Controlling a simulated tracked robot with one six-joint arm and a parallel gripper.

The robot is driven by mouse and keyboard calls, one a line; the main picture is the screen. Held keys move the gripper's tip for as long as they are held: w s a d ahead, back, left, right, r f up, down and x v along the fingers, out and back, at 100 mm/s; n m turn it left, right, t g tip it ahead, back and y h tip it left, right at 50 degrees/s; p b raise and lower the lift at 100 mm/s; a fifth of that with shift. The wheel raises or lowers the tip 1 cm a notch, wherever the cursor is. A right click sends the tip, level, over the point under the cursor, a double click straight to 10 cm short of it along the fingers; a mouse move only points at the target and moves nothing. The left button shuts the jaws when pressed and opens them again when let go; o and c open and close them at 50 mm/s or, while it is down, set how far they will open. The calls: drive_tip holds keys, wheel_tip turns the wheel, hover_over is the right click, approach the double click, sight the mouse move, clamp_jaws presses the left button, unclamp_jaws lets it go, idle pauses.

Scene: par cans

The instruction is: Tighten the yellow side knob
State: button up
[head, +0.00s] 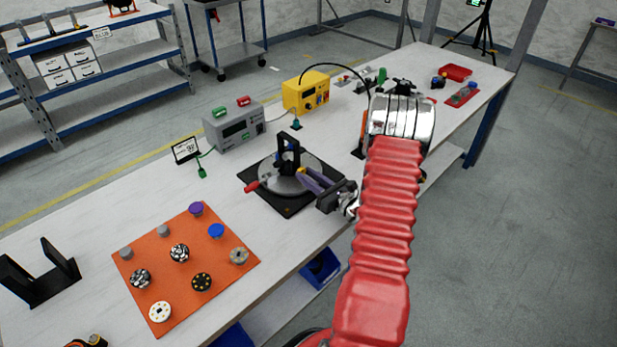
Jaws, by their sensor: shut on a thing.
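No yellow side knob can be made out in the head view. A black upright fixture (287,152) stands on a round grey plate (285,187), which rests on a black square base (288,208). A red handle (252,187) sticks out at the plate's left side. My gripper (305,176) reaches in from the right, low over the plate, with its fingertips close to the right side of the upright. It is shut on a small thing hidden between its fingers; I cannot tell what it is.
An orange mat (218,262) with several knobs and discs lies front left. A grey meter box (233,129) and a yellow box (306,92) stand behind the plate. A black bracket (40,275) is at far left. Bare tabletop separates the mat and base.

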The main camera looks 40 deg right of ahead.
drive_tip(key=shift+m, duration=1.6)
drive_tip(key=shift+d, duration=0.1)
drive_tip(key=o, duration=0.8)
drive_tip(key=shift+s, duration=0.15)
drive_tip(key=s, duration=1.3)
drive_tip(key=shift+s+d, duration=0.15)
drive_tip(key=shift+s, duration=0.15)
drive_tip(key=shift+o, duration=0.4)
